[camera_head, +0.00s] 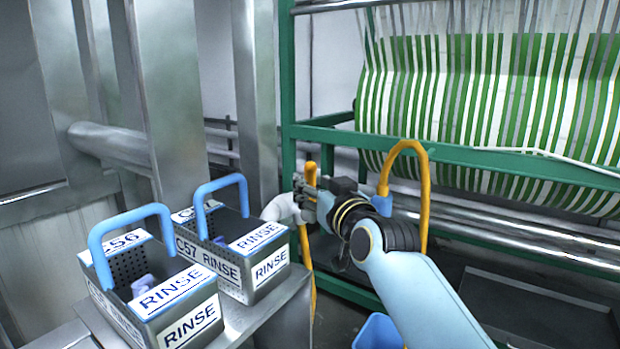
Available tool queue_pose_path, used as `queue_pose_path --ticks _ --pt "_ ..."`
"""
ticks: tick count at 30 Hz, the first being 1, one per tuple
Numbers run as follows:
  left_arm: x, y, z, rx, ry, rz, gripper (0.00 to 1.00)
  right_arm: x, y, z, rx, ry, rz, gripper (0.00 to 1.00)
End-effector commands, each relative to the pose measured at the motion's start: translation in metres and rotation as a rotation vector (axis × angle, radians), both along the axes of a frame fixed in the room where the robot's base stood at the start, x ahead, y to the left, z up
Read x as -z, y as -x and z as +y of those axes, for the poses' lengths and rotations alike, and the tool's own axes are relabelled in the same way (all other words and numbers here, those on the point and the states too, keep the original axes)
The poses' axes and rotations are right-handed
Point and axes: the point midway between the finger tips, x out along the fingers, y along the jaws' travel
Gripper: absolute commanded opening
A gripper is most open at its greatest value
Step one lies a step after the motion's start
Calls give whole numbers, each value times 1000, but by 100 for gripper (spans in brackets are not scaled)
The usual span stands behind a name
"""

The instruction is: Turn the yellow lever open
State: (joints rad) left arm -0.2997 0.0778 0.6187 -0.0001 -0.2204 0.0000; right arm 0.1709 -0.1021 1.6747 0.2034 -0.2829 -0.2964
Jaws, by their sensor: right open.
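The yellow lever (311,174) stands upright near the middle of the head view, beside the green frame post. A pale grey-white fitting (283,208) sits just left of and below it. My right gripper (308,199) comes in from the right and is at the lever, its fingers open around or beside it; I cannot tell whether they touch it. The gripper hides the lever's lower part. My left gripper is not in view.
Two perforated metal boxes (205,318) (284,256) with blue handles and RINSE labels stand on a metal ledge at left. A yellow hose (424,190) arches behind my right arm. A green frame (480,158) carries striped webbing (490,100). A blue bin (374,332) is below.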

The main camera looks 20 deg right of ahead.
Motion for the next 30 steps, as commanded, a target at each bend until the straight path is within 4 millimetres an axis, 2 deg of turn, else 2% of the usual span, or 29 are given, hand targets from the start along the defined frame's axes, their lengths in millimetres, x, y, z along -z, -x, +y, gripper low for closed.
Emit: queue_pose_path --ticks 3,6,15,25,30 --pt "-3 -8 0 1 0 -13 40 -1 -16 1 0 0 -1 44" --pt "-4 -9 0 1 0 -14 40 0 -23 1 0 0 0 44" --pt "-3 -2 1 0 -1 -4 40 0 -26 2 0 0 0 44" --pt "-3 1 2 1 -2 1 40 0 -25 2 0 0 0 2" --pt "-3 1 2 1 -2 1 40 0 -25 2 0 0 0 0"
